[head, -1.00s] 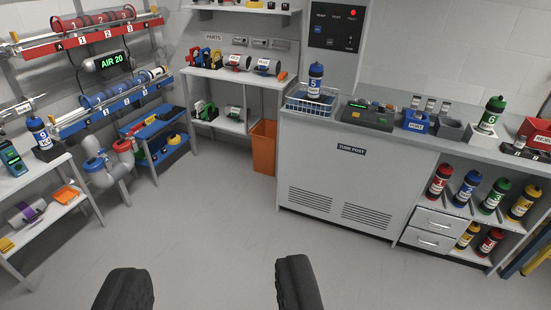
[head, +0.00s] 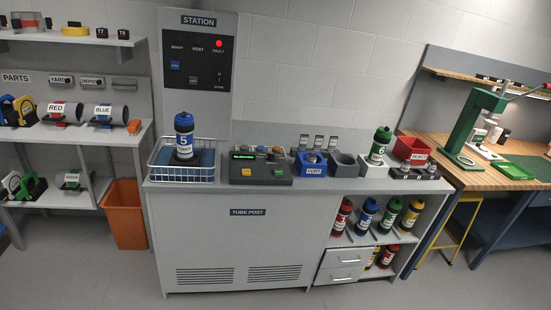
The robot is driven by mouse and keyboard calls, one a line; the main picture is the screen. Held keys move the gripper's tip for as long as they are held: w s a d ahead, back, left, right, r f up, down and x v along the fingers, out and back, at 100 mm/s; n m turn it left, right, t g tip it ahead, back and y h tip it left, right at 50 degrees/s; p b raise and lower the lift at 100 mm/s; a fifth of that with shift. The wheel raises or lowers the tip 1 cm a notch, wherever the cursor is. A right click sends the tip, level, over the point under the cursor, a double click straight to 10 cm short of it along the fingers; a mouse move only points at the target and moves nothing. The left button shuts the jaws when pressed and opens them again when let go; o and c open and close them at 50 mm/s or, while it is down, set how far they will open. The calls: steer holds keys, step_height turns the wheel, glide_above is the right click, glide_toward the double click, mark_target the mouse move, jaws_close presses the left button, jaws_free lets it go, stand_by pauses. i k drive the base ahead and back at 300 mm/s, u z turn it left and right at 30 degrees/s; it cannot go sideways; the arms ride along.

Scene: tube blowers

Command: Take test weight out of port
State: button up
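A blue block labelled PORT (head: 313,171) stands on the grey counter (head: 210,197), right of the control box. A small greyish piece shows at the top of its opening, but it is too small to tell whether it is the test weight. A grey cup-like block (head: 344,166) stands just right of the port. My gripper is not in view now.
A wire basket (head: 162,175) holds a blue carrier 5 (head: 184,138) at the counter's left. A control box (head: 258,170) sits beside it. A green carrier 6 (head: 379,146) and a red REJECT bin (head: 412,149) stand at right. The floor before the counter looks clear.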

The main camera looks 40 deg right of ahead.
mark_target(312, 157)
steer(key=z, duration=0.2)
steer(key=i, duration=1.35)
steer(key=z, duration=0.75)
steer(key=i, duration=1.3)
steer(key=z, duration=0.55)
steer(key=i, duration=0.5)
steer(key=z, duration=0.1)
